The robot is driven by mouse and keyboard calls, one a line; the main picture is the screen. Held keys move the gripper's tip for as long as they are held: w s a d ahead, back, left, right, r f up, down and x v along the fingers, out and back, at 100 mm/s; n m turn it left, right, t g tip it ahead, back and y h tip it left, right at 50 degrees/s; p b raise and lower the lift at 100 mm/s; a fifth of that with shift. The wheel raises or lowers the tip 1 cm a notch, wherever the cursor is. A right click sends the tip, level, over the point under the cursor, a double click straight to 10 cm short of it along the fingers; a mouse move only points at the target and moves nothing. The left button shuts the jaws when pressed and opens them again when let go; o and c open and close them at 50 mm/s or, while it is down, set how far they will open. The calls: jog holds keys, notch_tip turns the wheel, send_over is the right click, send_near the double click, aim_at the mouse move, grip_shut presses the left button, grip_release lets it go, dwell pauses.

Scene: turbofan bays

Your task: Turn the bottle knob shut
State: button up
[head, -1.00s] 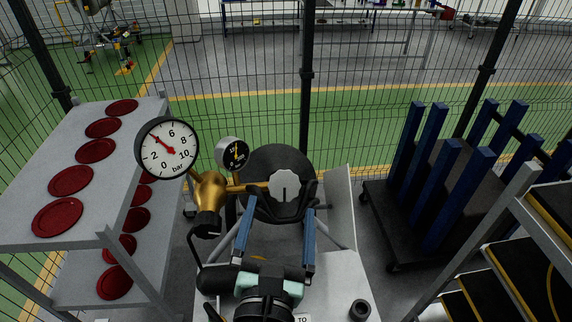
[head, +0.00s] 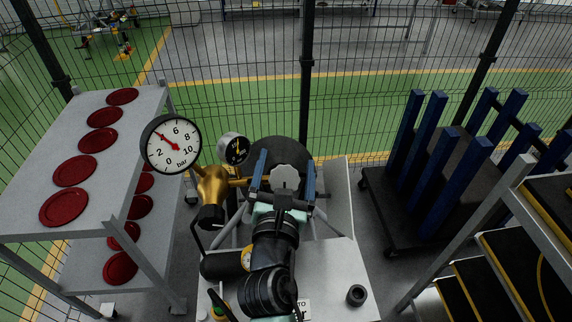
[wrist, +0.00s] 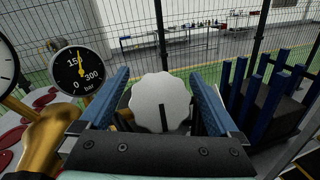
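The bottle knob (head: 285,174) is a pale grey, scalloped disc in front of a dark round shape. In the wrist view the knob (wrist: 158,92) faces me, with a dark line running from near its centre downward. My gripper (head: 284,166) is open, with its two blue fingers on the left and right of the knob. In the wrist view my gripper (wrist: 160,76) shows a narrow gap on each side of the knob. I cannot tell how far the fingertips reach past it. My wrist hides what lies below the knob.
Left of the knob are a brass regulator (head: 211,185), a large bar gauge (head: 171,144) and a small gauge (head: 233,149). A grey shelf (head: 60,130) with red discs stands left. A mesh fence is behind.

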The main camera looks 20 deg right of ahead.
jog(key=c, duration=1.3)
